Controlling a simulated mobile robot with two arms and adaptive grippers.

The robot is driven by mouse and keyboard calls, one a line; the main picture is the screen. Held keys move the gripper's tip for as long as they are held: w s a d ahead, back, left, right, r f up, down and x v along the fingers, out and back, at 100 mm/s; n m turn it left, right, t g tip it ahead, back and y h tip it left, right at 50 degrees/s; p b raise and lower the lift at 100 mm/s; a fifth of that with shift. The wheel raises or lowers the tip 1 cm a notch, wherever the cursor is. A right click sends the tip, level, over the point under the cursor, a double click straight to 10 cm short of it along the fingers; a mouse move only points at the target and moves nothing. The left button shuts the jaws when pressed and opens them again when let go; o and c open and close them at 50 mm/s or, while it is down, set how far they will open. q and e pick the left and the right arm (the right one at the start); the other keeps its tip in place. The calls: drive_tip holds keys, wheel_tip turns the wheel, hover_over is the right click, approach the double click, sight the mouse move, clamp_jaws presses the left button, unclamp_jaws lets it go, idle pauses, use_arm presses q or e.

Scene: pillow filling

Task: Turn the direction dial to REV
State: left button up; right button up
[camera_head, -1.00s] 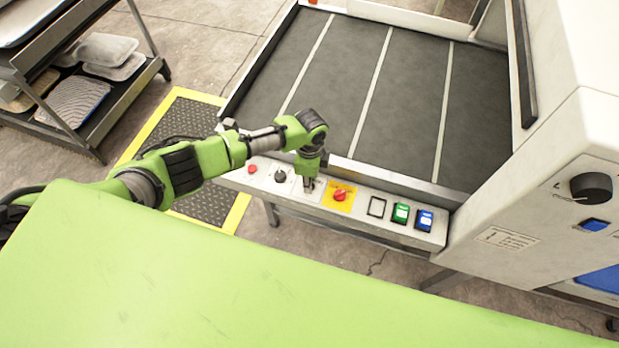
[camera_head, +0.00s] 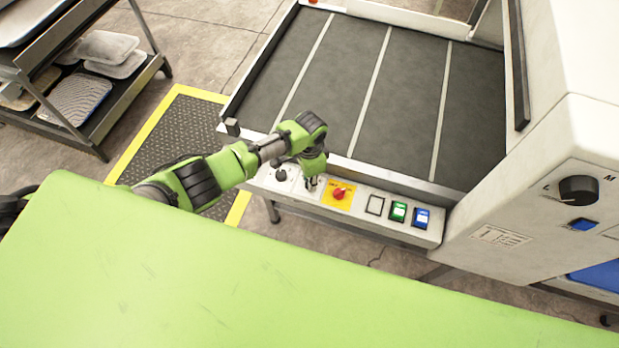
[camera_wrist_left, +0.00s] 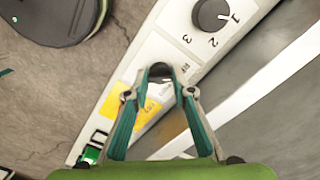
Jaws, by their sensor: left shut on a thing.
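The direction dial (camera_wrist_left: 160,70) is a small dark knob on the white control panel. Small lettering that seems to read REV is beside it on the right in the left wrist view. Where its pointer aims is hidden. My left gripper (camera_wrist_left: 160,82) has its teal fingers on both sides of the dial and is shut on it. In the head view my left gripper (camera_head: 311,184) reaches down onto the panel (camera_head: 372,228), between a black knob and a yellow plate, and covers the dial. My right gripper is in neither view.
A black numbered knob (camera_wrist_left: 210,14) sits next to the dial. On its other side is a yellow plate with a red switch (camera_head: 339,193). Green (camera_head: 398,211) and blue (camera_head: 422,217) buttons lie further right. A dark conveyor belt (camera_head: 400,110) extends behind the panel.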

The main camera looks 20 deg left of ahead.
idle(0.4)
use_arm(q)
drive_tip(key=o, duration=1.1)
wheel_tip(320, 180, up, 12)
